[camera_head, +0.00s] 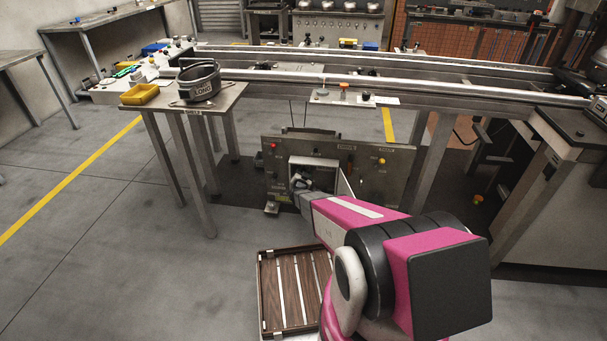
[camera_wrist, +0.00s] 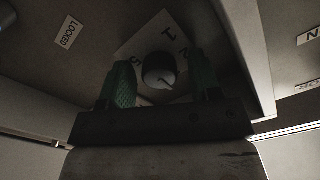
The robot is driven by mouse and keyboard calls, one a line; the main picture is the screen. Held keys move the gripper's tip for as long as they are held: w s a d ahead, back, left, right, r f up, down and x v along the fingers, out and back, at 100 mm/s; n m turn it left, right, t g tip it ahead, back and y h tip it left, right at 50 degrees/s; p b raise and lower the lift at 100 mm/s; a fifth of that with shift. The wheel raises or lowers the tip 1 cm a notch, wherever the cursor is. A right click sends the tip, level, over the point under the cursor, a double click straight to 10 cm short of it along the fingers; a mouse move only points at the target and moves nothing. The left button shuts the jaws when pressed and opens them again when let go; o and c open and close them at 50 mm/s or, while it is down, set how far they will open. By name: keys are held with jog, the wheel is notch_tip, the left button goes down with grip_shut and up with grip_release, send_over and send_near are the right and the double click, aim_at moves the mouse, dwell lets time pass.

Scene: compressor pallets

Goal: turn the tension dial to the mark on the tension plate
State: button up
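The tension dial (camera_wrist: 159,72) is a dark round knob with a pale line on its face, in the wrist view. It sits on the pale, tilted tension plate (camera_wrist: 136,49), which bears numerals, some partly hidden. I cannot make out the target mark. My gripper (camera_wrist: 161,78) has its two green fingers apart, one to each side of the dial, with visible gaps between them and the knob. How far the fingertips are from the plate is unclear. In the head view my gripper (camera_head: 301,183) reaches into the recess of a grey panel (camera_head: 375,165); the dial is hidden there.
The recess wall (camera_wrist: 244,50) runs close on the right. In the head view an open door (camera_head: 345,185) stands right of the recess. A slatted wooden tray (camera_head: 269,290) lies on the floor below.

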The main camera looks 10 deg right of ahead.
jog(key=v, duration=1)
jog(key=shift+s, duration=0.4)
jog(key=shift+a+r, duration=0.15)
